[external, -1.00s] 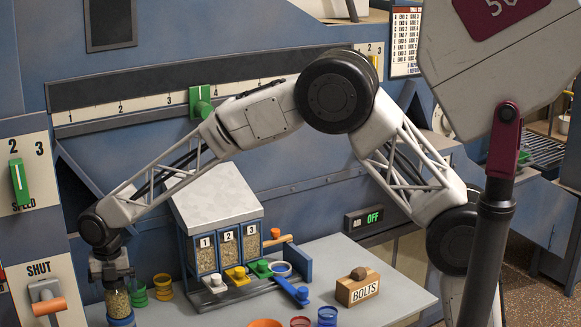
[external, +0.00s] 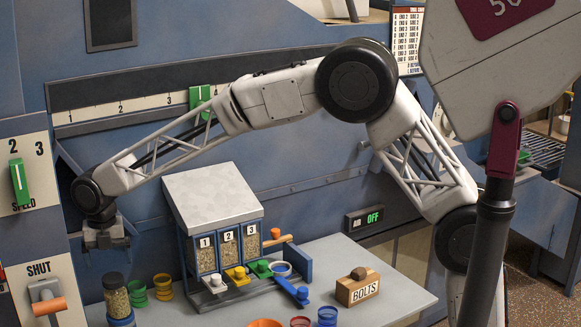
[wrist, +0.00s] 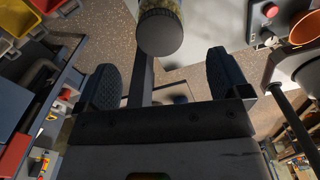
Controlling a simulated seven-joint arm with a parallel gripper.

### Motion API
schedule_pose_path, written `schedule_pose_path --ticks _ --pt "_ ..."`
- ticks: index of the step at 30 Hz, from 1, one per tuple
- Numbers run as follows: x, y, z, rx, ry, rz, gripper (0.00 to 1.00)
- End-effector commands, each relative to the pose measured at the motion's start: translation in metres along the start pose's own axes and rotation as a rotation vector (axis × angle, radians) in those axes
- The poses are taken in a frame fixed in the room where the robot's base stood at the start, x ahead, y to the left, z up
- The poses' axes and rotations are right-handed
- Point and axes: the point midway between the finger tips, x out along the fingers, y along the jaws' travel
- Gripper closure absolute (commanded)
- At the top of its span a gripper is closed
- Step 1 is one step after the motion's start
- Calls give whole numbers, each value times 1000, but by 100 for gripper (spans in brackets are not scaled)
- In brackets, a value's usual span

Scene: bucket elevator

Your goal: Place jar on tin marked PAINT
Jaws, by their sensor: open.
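The jar (external: 116,298), clear with grainy filling and a dark lid, stands upright at the lower left of the external view. It sits on a blue round tin or ring (external: 121,321), cut off by the picture's bottom edge. I cannot read a PAINT marking on it. My gripper (external: 106,243) is above the jar, apart from it and empty. In the wrist view the jar's lid (wrist: 160,33) shows at the top, beyond my two spread fingers (wrist: 164,85).
Green rings (external: 137,293) and yellow rings (external: 162,287) stand just right of the jar. A numbered dispenser (external: 213,200) with coloured trays stands behind them. A wooden BOLTS block (external: 357,287) and an orange bowl (external: 265,323) are farther right.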

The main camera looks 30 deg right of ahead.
Motion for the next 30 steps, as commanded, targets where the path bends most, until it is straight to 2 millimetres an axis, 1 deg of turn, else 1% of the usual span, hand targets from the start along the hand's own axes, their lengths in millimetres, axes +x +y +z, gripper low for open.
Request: schedule_pose_path --ticks 1,3,6,10,15,30 --pt "-8 0 0 0 -1 1 6" --pt "-17 0 0 0 -1 1 6" --pt "-27 0 0 0 0 0 6" --pt "-36 0 0 0 0 0 6" --pt "-39 0 0 0 1 -1 6" --pt "-39 0 0 0 1 -1 6"
